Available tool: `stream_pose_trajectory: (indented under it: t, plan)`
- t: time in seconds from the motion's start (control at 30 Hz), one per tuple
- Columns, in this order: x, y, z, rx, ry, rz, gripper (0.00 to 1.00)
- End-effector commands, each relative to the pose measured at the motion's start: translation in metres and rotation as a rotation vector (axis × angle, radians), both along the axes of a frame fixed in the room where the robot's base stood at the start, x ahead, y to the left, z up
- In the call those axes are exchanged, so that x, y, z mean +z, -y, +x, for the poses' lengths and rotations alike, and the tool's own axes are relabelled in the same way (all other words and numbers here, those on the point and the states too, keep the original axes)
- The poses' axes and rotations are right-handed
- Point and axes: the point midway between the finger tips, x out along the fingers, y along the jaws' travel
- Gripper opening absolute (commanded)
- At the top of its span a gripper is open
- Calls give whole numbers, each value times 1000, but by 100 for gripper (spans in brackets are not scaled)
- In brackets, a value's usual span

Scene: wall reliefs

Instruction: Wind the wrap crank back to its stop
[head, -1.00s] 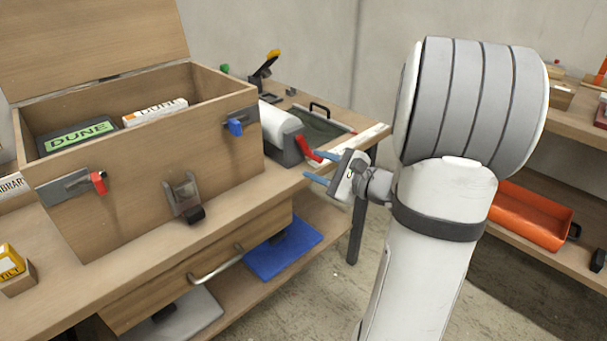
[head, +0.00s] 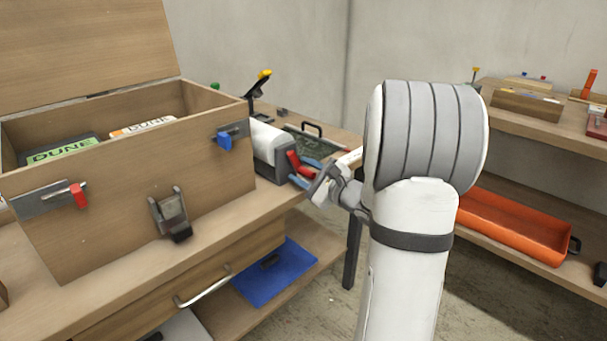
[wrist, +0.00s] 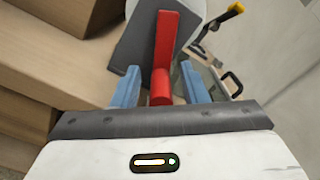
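The wrap crank is a red arm with a red round grip (head: 293,163) on the end of the grey-and-white wrap roller (head: 265,138), behind the wooden chest's right side. In the wrist view the crank arm (wrist: 166,42) runs upward from the grip, close to upright in the picture. My gripper (head: 305,173) is at the crank. In the wrist view its blue fingers (wrist: 160,88) stand open on either side of the red grip, with a gap visible on both sides. The crank's stop cannot be made out.
A dark tray with a handle (head: 312,130) and a yellow-tipped lever (head: 258,88) are behind the roller. Open floor lies right of the bench.

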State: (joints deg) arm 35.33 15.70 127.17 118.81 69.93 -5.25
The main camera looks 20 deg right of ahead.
Motion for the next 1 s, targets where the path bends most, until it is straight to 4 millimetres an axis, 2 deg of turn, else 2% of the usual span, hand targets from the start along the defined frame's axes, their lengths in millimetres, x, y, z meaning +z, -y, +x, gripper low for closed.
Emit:
stream_pose_trajectory:
  t: [0.17, 0.63, 1.0]
  plan:
    - [0, 0, 0, 0, 0, 0, 38]
    - [0, 1, -1, -1, 1, -1, 0]
    - [0, 0, -2, -2, -18, 51, 0]
